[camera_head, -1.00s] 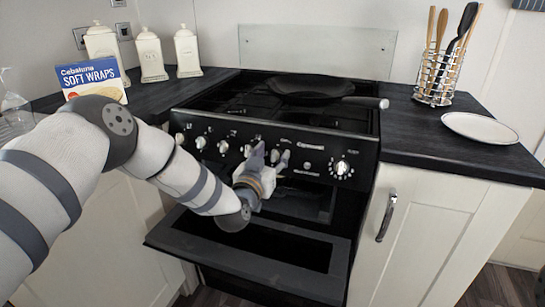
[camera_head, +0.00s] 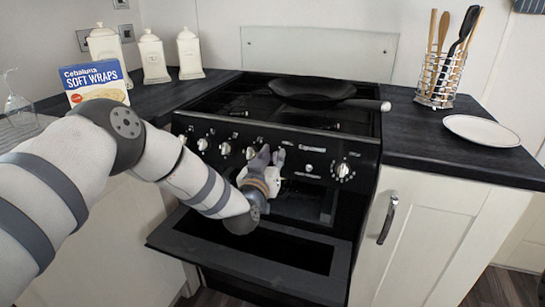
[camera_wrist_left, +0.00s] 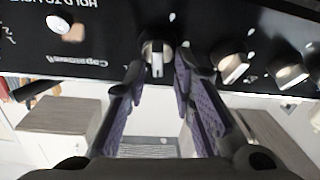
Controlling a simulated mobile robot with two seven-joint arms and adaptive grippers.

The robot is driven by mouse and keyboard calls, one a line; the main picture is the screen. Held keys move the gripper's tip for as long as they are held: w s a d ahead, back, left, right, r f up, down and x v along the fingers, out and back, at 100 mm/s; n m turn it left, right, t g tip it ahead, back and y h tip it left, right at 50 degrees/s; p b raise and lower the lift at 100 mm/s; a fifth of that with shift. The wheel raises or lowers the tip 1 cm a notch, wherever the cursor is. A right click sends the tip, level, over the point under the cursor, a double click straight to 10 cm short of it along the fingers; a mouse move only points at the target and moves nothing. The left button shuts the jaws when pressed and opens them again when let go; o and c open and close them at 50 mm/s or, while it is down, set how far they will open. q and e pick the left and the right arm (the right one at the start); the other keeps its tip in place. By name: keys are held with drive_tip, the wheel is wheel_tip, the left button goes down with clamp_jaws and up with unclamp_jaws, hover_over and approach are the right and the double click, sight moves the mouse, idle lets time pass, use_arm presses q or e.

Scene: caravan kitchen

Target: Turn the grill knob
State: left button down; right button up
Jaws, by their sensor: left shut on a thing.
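The black stove (camera_head: 300,205) has a row of silver control knobs along its front panel. In the head view the fingers mostly hide the knob. The knob's printed label is not readable. My right gripper is not in view.
A lowered door (camera_head: 245,250) hangs open below the panel. Other knobs (camera_head: 225,148) lie left of my gripper, and a larger dial (camera_head: 342,170) lies right. A black pan (camera_head: 312,89) sits on the hob. A plate (camera_head: 481,130) and utensil rack (camera_head: 440,80) stand right.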

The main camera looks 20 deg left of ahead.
use_arm(q)
drive_tip(key=n+y, duration=0.1)
drive_tip(key=n, duration=0.2)
drive_tip(key=n+g+y, duration=0.1)
drive_tip(key=n, duration=0.1)
drive_tip(key=shift+d+n+y, duration=0.1)
drive_tip(key=shift+n+y, duration=0.2)
drive_tip(key=shift+n, duration=0.1)
drive_tip(key=n+g, duration=0.1)
drive_tip(key=n, duration=0.3)
drive_tip(key=n+g+y, duration=0.1)
drive_tip(key=n, duration=0.2)
drive_tip(key=n+g+y+p, duration=0.1)
drive_tip(key=n+g, duration=0.1)
drive_tip(key=n, duration=0.2)
drive_tip(key=shift+n, duration=0.7)
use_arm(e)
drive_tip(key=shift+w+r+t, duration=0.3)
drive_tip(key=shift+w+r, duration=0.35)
use_arm(q)
drive_tip(key=shift+r+g+y, duration=0.1)
drive_tip(key=shift+g+y, duration=0.2)
drive_tip(key=c, duration=1.3)
unclamp_jaws()
drive_tip(key=shift+f, duration=0.2)
